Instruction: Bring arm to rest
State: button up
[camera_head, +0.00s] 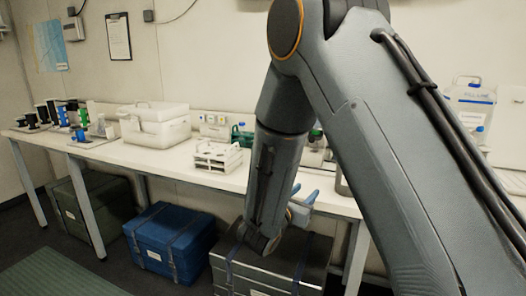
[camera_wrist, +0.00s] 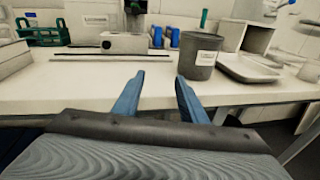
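My arm reaches down across the middle and right of the head view, in front of a long white bench (camera_head: 120,150). My gripper (camera_wrist: 159,78) shows two blue fingers spread apart in the wrist view, with nothing between them. In the head view its blue fingers (camera_head: 303,200) show partly behind my wrist, near the bench's front edge. The fingers point toward the bench top (camera_wrist: 90,85) in the wrist view. I cannot tell the exact gap between fingertips and bench.
A grey labelled cup (camera_wrist: 198,67) and a white tray (camera_wrist: 248,68) stand beyond the fingers. A white cooler box (camera_head: 155,128) and white rack (camera_head: 217,156) sit on the bench. Blue (camera_head: 168,240) and black (camera_head: 265,272) cases stand below.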

jog(key=s+d+f+m+g+h, duration=0.1)
jog(key=s+d+f+m+g, duration=0.1)
jog(key=s+d+m+g, duration=0.55)
jog(key=s+d+f+m+g+h, duration=0.15)
jog(key=s+d+m+g, duration=0.3)
jog(key=s+d, duration=0.45)
jog(key=s+a+f+m+g+y, duration=0.25)
jog(key=s+m+y, duration=0.35)
jog(key=s, duration=0.5)
jog(key=s+a+m+y, duration=0.3)
jog(key=a+m+y, duration=0.2)
jog(key=m, duration=0.5)
jog(key=shift+s+a+r+m, duration=0.15)
jog(key=shift+a+m, duration=0.25)
jog(key=shift+a, duration=0.8)
